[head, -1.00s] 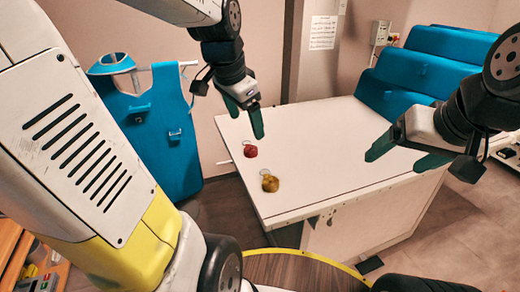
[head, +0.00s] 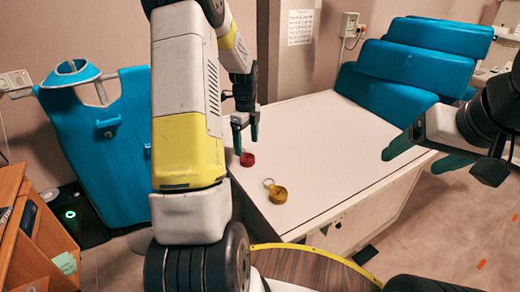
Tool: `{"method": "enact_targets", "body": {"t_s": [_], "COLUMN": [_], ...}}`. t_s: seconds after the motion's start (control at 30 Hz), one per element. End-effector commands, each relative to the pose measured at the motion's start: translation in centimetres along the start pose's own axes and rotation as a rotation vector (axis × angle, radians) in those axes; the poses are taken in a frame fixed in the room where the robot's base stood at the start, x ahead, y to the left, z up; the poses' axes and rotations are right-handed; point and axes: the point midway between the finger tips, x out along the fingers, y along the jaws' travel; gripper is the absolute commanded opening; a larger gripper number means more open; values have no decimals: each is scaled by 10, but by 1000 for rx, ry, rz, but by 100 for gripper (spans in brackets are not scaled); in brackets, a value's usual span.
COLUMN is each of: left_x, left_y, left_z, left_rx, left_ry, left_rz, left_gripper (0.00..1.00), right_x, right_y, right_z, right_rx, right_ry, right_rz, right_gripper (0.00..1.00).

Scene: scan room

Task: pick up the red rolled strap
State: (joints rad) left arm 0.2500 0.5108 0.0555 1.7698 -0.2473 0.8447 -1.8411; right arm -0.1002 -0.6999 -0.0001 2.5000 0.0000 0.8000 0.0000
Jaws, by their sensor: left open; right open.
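The red rolled strap (head: 247,159) lies on the white table top (head: 315,140) near its left edge. My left gripper (head: 246,146) is open and points down just above the strap. Its fingertips appear close to the strap's far side, and I cannot tell whether they touch it. My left arm covers part of the table's left edge. My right gripper (head: 412,160) is open and empty above the right side of the table.
Blue cushions (head: 415,65) stand at the table's far end. A blue apron (head: 108,140) hangs at the left. A wooden cabinet (head: 30,235) stands far left. The table's middle is clear.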

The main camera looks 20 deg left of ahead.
Motion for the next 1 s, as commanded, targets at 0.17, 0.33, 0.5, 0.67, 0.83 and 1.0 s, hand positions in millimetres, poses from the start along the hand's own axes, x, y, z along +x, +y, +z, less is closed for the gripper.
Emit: {"method": "enact_targets", "body": {"t_s": [0.17, 0.33, 0.5, 0.67, 0.83, 1.0], "left_x": [24, 48, 54, 54, 54, 54], "left_y": [5, 7, 7, 7, 7, 7], "left_z": [-3, -3, -3, -3, -3, -3], "left_rx": [0, -2, -2, -3, -3, -3], "left_ry": [1, 1, 0, 0, 0, 0], "left_rz": [4, 3, 0, 0, 0, 0], "left_gripper": [81, 81, 81, 81, 47, 14], "right_x": [0, 0, 0, 0, 0, 0], "right_y": [0, 0, 0, 0, 0, 0], "right_z": [0, 0, 0, 0, 0, 0], "right_rx": [0, 0, 0, 0, 0, 0], "right_ry": [0, 0, 0, 0, 0, 0], "right_rz": [0, 0, 0, 0, 0, 0], "right_gripper": [79, 79, 79, 79, 79, 79]}}
